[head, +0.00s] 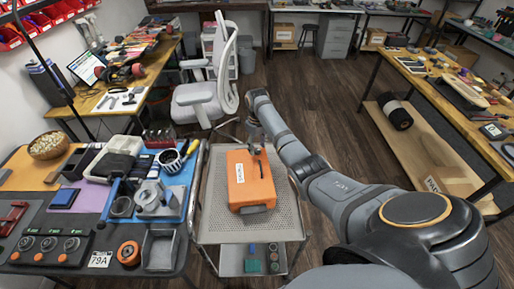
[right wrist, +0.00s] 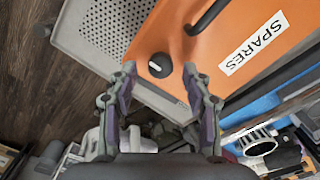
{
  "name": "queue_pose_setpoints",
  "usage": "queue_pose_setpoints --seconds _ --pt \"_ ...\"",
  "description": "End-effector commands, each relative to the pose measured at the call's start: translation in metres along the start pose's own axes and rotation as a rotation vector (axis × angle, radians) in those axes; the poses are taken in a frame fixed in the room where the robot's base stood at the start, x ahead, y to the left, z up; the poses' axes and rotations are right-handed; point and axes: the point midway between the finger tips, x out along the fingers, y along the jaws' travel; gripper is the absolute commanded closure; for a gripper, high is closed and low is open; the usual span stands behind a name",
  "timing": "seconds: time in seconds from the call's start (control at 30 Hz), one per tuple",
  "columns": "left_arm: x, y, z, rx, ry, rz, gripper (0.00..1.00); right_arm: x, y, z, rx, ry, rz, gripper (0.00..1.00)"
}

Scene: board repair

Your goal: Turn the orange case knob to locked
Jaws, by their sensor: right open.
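The orange case (head: 250,188) sits on a grey perforated cart top, with a white SPARES label and a dark handle that also shows in the right wrist view (right wrist: 207,17). The knob (right wrist: 160,65) is small, round and dark with a pale mark, near the case's edge. It cannot be made out in the head view. My right gripper (head: 255,146) is over the far end of the case. In the right wrist view the right gripper (right wrist: 160,72) is open and empty, its fingertips to either side of the knob in the picture, apart from it. My left gripper is not in view.
The cart top (head: 222,228) has bare room around the case. A cluttered workbench (head: 30,217) with tools, a blue mat and a bowl (head: 48,146) stands close on the left. A grey chair (head: 205,95) is behind, and another bench (head: 445,103) is on the right.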

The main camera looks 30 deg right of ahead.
Motion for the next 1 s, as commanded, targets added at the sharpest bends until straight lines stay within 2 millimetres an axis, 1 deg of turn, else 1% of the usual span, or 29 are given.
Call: queue_pose_setpoints --seconds 0.03,0.1,0.13,0.23,0.43,0.57,0.8,1.0 --pt "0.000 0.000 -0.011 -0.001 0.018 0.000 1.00 0.006 0.000 0.000 0.000 0.000 0.000 0.50" --pt "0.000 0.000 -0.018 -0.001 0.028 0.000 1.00 0.013 0.000 0.000 0.000 0.000 0.000 0.50" --pt "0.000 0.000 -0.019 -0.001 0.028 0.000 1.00 0.014 0.000 0.000 0.000 0.001 0.000 0.50" --pt "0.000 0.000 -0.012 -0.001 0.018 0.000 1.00 0.017 0.000 0.000 0.000 0.001 0.000 0.50" --pt "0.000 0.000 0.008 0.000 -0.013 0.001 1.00 0.018 0.000 0.000 0.000 0.001 0.000 0.50" --pt "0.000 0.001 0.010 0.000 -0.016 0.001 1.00 0.018 0.000 0.000 0.000 0.001 0.000 0.68" --pt "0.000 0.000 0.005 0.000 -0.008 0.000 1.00 0.017 0.000 0.000 0.000 0.001 0.000 1.00" --pt "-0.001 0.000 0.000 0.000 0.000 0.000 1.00 0.017 0.000 0.000 0.008 0.001 0.000 1.00"
